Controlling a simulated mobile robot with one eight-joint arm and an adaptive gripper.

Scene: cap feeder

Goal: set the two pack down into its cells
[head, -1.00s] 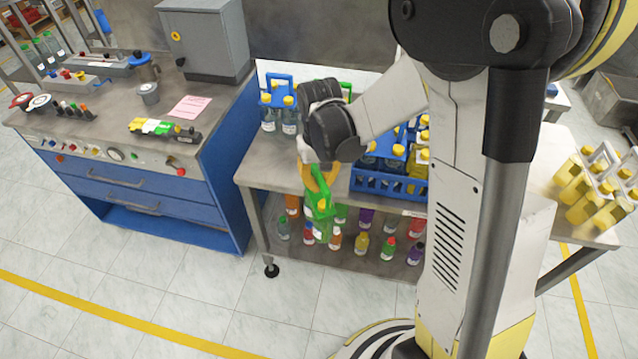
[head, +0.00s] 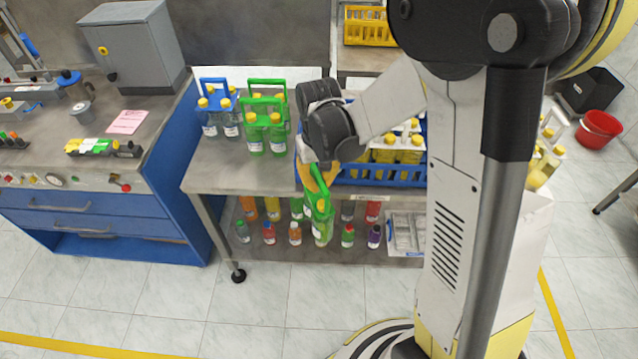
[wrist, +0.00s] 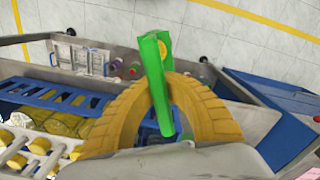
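My gripper (head: 322,188) has yellow fingers closed on the green handle of a two pack (head: 322,222). The pack hangs tilted in front of the table's front edge, with a yellow cap partly showing. In the wrist view the fingers (wrist: 165,85) meet around the green handle (wrist: 158,85); most of the pack is hidden. A blue crate (head: 385,181) stands on the table just behind and right of my gripper. It holds packs with yellow caps and white handles. Its left part is hidden by my arm. The crate also shows at the left of the wrist view (wrist: 50,98).
A blue-handled pack (head: 218,108) and green-handled packs (head: 265,125) stand at the table's back left. Loose bottles (head: 294,233) stand on the lower shelf. A blue workbench (head: 110,205) is left. A red bucket (head: 598,128) is at right. The table's front left is clear.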

